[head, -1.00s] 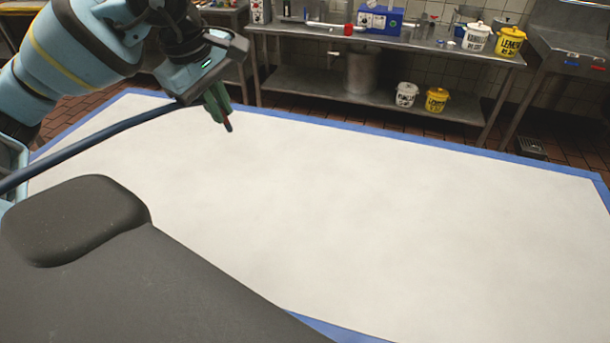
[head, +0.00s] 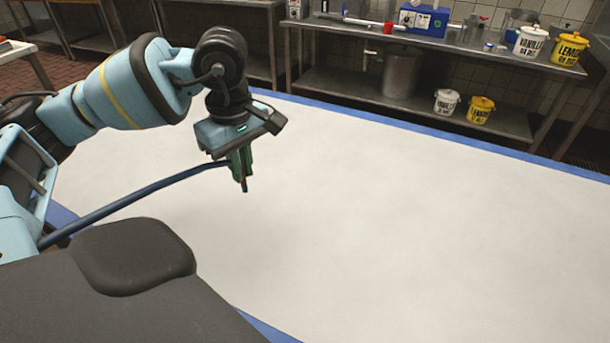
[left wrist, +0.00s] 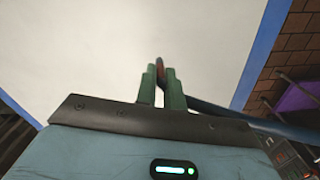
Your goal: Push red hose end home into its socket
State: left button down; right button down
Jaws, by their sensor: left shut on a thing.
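My left gripper (head: 241,174) is shut on the end of a dark blue hose (head: 150,189), above the white floor area. The left wrist view shows the reddish end (left wrist: 160,68) between the fingers (left wrist: 161,88), with the hose trailing off to the right. In the head view the hose runs down left towards my body. A red fitting (head: 388,28) sits on the steel bench at the back, far from the gripper; I cannot tell whether it is the socket. My right gripper is out of view.
The steel bench (head: 330,27) stands along the back wall with a blue box (head: 424,19), white tub (head: 529,41) and yellow tub (head: 568,48) on it. A pot (head: 401,72) and smaller tubs stand on its lower shelf. The white floor area (head: 400,220) is clear.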

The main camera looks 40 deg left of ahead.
pick_arm(q)
jog(key=w+a+f+p, duration=0.1)
jog(key=w+a, duration=0.1)
jog(key=w, duration=1.3)
jog(key=shift+a+f, duration=0.2)
jog(key=shift+a, duration=0.2)
jog(key=shift+w+a+f, duration=0.1)
jog(key=shift+w+f, duration=0.05)
jog(key=shift+f, duration=0.75)
jog(key=shift+w+f, duration=0.1)
jog(key=shift+f, duration=0.75)
jog(key=shift+f, duration=0.15)
jog(key=c, duration=1.9)
grip_release()
jog(key=shift+c, duration=0.2)
jog(key=o, duration=0.4)
jog(key=shift+o, duration=0.2)
